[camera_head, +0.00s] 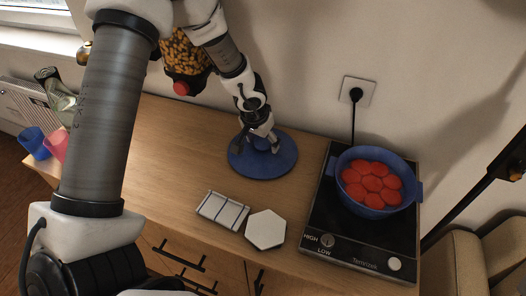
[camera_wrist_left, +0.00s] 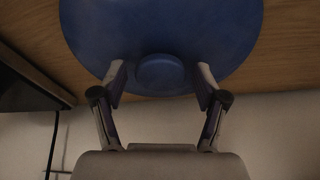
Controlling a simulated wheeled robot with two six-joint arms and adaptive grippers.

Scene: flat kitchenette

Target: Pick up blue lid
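The blue lid (camera_head: 250,160) lies flat on the wooden counter, left of the hot plate. In the left wrist view the lid (camera_wrist_left: 160,25) fills the upper middle, with its round knob (camera_wrist_left: 160,73) between my fingers. My left gripper (camera_head: 262,146) is over the lid, pointing down. In the wrist view my left gripper (camera_wrist_left: 160,82) is open, one finger on each side of the knob, with gaps between fingers and knob. My right gripper does not show.
A blue pot (camera_head: 384,207) with red round pieces stands on the black hot plate (camera_head: 322,222) at right. A white rack (camera_head: 222,210) and a white hexagonal piece (camera_head: 265,229) lie in front of the lid. Blue (camera_head: 34,143) and pink cups (camera_head: 56,145) stand at left.

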